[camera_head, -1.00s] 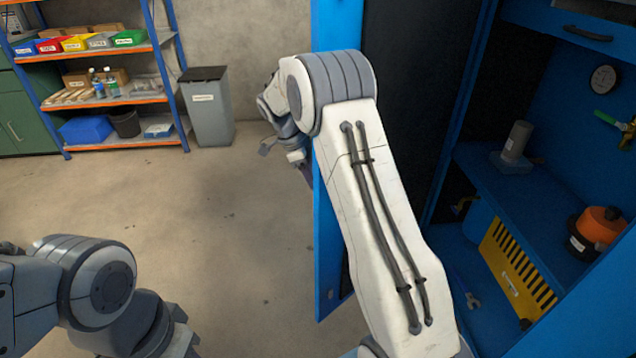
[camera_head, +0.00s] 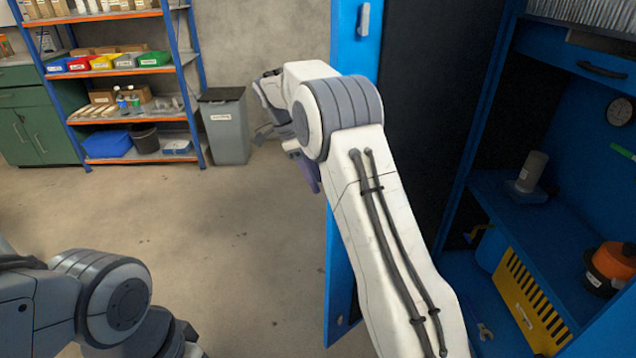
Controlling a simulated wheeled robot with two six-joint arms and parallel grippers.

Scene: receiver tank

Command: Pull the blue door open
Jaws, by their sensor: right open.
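The blue door (camera_head: 341,285) stands swung open, seen nearly edge-on in the middle of the view, with its black inner face (camera_head: 425,90) toward the cabinet. A small grey fitting (camera_head: 364,20) sits near its top. My right arm reaches across in front of the door, and its gripper (camera_head: 270,136) is open and empty at the door's far left side, partly hidden behind my wrist. I cannot tell whether it touches the door. My left arm is at the lower left; its gripper is outside the view.
The blue cabinet (camera_head: 575,225) at the right holds a grey cylinder (camera_head: 532,172), an orange-and-black part (camera_head: 612,268), a yellow slotted panel (camera_head: 532,305) and a gauge (camera_head: 620,111). A shelf rack (camera_head: 118,72), grey bin (camera_head: 224,125) and green cabinet (camera_head: 34,130) stand behind. The left floor is clear.

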